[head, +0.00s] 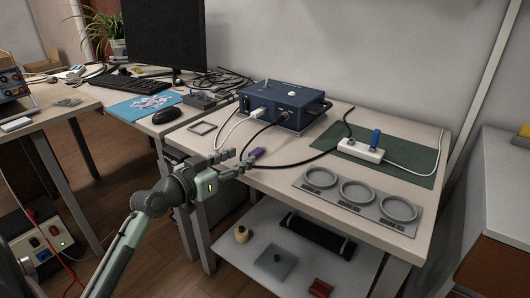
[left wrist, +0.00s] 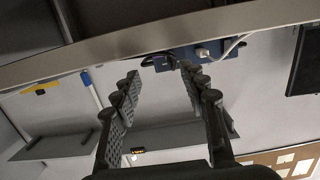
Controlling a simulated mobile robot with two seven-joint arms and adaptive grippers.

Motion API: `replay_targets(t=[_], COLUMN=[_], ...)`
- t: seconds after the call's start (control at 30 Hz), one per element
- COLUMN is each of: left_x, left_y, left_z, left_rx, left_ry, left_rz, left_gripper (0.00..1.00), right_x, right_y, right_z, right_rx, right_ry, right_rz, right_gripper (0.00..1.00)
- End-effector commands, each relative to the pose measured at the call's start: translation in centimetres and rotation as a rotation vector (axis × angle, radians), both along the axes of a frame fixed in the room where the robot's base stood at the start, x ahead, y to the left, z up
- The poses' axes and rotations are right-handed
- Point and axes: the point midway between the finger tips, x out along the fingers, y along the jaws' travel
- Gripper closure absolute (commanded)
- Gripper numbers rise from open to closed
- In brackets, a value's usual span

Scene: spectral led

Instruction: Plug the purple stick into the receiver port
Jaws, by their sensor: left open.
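The purple stick (head: 256,153) lies near the front left edge of the workbench, just beyond my left fingertips. My left gripper (head: 241,157) is open and empty at that edge, pointing toward the stick. In the left wrist view my open fingers (left wrist: 161,71) reach toward the bench edge; a small purple patch (left wrist: 148,61) shows past the left fingertip. A white multi-port block (head: 361,151) sits on the green mat with a blue stick (head: 375,138) standing in it. I cannot tell which part is the receiver port. My right gripper is out of view.
A blue box (head: 285,104) with cables stands at the back of the bench. A black cable curves behind the stick. A grey tray (head: 358,201) with three rings lies at the front right. A lower shelf (head: 236,262) holds several small items below my gripper.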

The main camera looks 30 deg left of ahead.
Motion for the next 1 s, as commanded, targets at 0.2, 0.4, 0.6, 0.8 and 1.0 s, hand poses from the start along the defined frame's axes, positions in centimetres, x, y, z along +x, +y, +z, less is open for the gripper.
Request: replay_targets(t=[0.2,0.4,0.6,0.8,1.0], left_x=[2.5,5.3,7.1,7.2,7.2], left_y=[-0.2,-0.3,-0.4,-0.5,-0.5], left_z=[-0.3,-1.1,-1.5,-1.6,-1.6], left_rx=[-0.003,-0.005,-0.002,-0.001,-0.001], left_ry=[-0.001,0.0,0.003,0.004,0.004], left_rz=[0.0,0.0,0.0,-0.001,-0.001], left_gripper=[0.57,0.57,0.57,0.57,0.79], right_x=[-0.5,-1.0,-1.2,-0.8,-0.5], right_y=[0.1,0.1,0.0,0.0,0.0], right_z=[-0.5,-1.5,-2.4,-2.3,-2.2], right_rx=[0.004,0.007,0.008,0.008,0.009], right_ry=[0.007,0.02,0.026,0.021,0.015], right_rz=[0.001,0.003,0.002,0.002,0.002], right_gripper=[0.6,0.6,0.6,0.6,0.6])
